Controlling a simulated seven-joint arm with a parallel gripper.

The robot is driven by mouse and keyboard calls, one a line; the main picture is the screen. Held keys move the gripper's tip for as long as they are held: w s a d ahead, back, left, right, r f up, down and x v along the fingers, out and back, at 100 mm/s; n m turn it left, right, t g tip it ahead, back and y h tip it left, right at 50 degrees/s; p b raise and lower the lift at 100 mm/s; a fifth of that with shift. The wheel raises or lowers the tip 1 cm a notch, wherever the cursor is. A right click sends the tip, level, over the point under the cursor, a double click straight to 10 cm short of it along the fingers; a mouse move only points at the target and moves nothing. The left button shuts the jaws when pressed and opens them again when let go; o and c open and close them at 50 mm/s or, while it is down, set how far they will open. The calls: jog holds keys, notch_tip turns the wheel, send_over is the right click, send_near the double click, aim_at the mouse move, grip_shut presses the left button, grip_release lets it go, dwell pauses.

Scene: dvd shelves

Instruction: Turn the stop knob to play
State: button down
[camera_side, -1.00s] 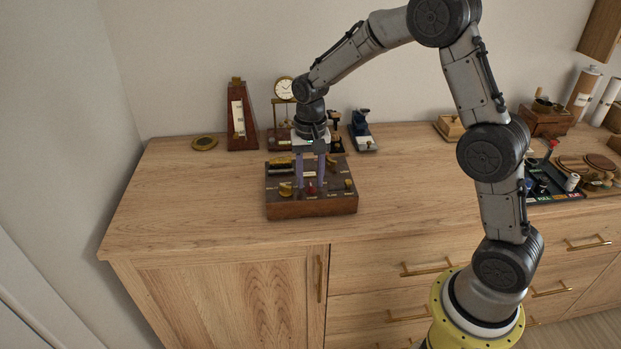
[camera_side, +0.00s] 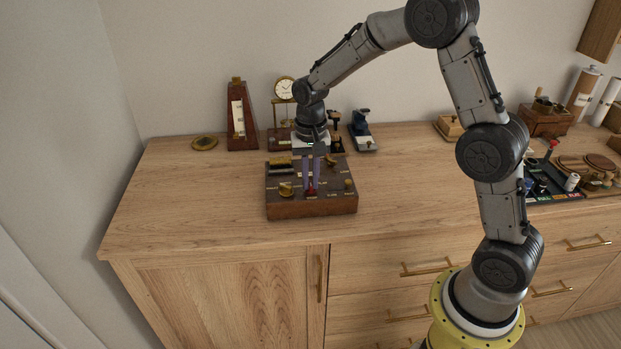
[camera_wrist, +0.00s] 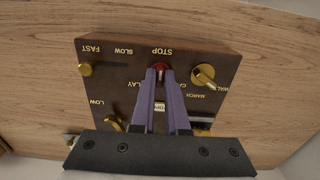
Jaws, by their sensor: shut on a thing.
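A dark wooden control box (camera_side: 300,208) with brass fittings and pale lettering stands on the wooden cabinet top. The small red knob (camera_side: 312,193) is near the front middle of its panel. It also shows in the wrist view (camera_wrist: 160,67), beside the word STOP, partly hidden by my fingertips. A partly covered label ending in "LAY" lies on the other side of it. My gripper (camera_side: 311,187) points down with its purple fingers closed on the red knob. In the wrist view the fingers (camera_wrist: 160,80) converge at the knob. The knob's exact pointing direction is hard to tell.
A brass knob (camera_side: 286,189) sits left of the red one, and a small brass slider knob (camera_side: 348,183) to the right. The cabinet top is clear left of the box.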

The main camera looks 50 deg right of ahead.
jog(key=shift+n, duration=0.3)
jog(key=n, duration=0.9)
jog(key=shift+r+n, duration=0.1)
jog(key=shift+n, duration=0.3)
jog(key=n, duration=0.3)
jog(key=shift+n, duration=0.3)
jog(key=n, duration=0.5)
jog(key=shift+n, duration=2.4)
jog(key=c, duration=0.9)
grip_release()
